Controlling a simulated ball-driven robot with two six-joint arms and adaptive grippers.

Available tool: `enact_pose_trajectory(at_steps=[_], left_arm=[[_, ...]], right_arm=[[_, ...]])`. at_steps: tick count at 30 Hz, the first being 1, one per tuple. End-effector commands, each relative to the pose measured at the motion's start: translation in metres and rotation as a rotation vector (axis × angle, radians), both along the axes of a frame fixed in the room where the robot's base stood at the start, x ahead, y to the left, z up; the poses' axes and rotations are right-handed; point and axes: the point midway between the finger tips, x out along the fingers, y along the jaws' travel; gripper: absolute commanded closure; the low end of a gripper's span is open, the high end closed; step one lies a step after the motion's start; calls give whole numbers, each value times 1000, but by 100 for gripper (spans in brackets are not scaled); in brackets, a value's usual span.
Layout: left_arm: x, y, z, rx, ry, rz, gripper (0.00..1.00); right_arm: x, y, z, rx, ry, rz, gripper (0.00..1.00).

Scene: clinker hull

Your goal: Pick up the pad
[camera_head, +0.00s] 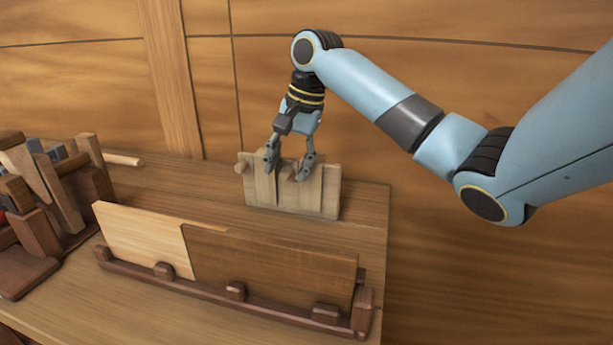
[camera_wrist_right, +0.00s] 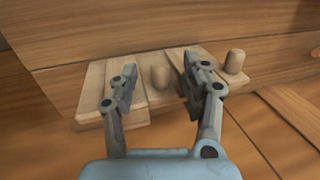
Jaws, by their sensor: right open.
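A pale wooden board (camera_head: 323,196) with upright strips and two round pegs stands near the back wall in the head view. It also shows in the wrist view (camera_wrist_right: 93,103). No other thing in view is clearly a pad, and I cannot tell whether this board is it. My right gripper (camera_head: 288,163) points down at the board's top. Its fingers are spread and empty. In the wrist view, one peg (camera_wrist_right: 160,77) shows between the fingers of the right gripper (camera_wrist_right: 158,82), and the other peg (camera_wrist_right: 235,61) is right of them. Contact is unclear. My left gripper is out of view.
A dark rack (camera_head: 235,292) in front holds a light panel (camera_head: 140,235) and a brown panel (camera_head: 275,265). A wooden holder (camera_head: 35,235) with several blocks and tools stands at the left. The wall (camera_head: 300,90) rises close behind. The bench's right edge is near the board.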

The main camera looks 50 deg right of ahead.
Motion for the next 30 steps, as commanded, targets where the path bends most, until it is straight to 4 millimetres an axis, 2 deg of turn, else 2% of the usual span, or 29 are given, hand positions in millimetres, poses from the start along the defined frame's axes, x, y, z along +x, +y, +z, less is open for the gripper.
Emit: enact_pose_trajectory(at_steps=[3,6,13,24,30], left_arm=[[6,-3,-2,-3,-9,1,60],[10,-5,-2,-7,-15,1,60],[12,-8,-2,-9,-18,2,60],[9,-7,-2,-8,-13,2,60],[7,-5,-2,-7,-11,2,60]], right_arm=[[4,2,-19,1,2,0,53],[6,4,-26,2,1,1,53],[6,3,-27,0,0,1,53],[6,3,-27,-1,1,1,100],[6,3,-27,0,0,1,100]])
